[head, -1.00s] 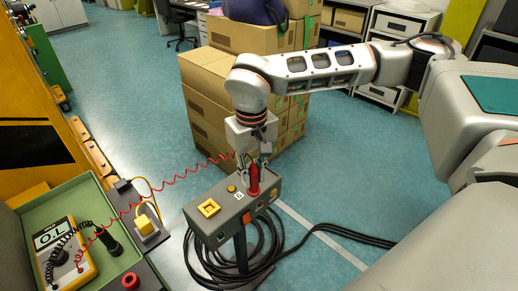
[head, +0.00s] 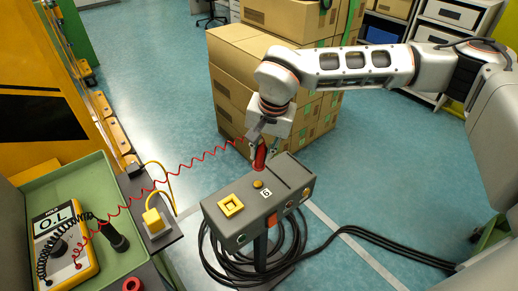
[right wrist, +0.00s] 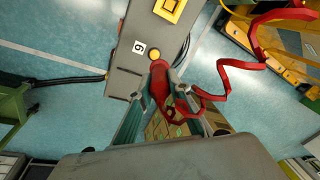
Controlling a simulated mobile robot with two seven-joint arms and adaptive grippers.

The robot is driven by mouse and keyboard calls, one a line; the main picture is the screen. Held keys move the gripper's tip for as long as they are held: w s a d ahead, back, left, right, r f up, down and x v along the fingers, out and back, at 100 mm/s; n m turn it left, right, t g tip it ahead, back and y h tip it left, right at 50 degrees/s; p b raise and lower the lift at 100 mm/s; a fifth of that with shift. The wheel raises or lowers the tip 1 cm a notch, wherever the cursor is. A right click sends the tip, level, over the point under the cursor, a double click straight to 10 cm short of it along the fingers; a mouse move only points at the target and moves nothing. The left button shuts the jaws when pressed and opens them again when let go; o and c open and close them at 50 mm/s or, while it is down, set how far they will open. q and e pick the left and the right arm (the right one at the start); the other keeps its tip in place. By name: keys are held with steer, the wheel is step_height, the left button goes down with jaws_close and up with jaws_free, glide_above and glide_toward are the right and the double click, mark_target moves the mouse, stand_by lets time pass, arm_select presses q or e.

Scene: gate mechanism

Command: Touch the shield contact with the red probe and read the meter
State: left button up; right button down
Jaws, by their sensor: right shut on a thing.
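My right gripper (head: 262,146) is shut on the red probe (head: 260,157) and holds it at the far edge of the grey box (head: 238,207). The probe's tip is hidden, so I cannot tell whether it touches anything. In the right wrist view the red probe (right wrist: 159,78) sits between the fingers of the gripper (right wrist: 163,72), beside the box's round yellow button (right wrist: 154,56). A coiled red lead (head: 170,178) runs from the probe to the yellow meter (head: 66,257), whose display reads O.L. I cannot make out which part is the shield contact. My left gripper is not in view.
The meter lies in a green tray (head: 103,165) with a black probe (head: 117,237). The box carries a yellow square frame (head: 230,205), a white label (head: 265,193) and side sockets. Black cables (head: 375,238) lie on the floor. Cardboard boxes (head: 228,90) stand behind the arm.

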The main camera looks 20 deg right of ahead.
mark_target(261, 167)
step_height(261, 167, down, 2)
steer(key=shift+s+b, duration=0.1)
steer(key=shift+b, duration=0.45)
steer(key=shift+s+b+x, duration=0.2)
steer(key=shift+b+x, duration=0.45)
steer(key=shift+x, duration=0.55)
steer(key=shift+d+f, duration=0.1)
steer(key=shift+f, duration=0.4)
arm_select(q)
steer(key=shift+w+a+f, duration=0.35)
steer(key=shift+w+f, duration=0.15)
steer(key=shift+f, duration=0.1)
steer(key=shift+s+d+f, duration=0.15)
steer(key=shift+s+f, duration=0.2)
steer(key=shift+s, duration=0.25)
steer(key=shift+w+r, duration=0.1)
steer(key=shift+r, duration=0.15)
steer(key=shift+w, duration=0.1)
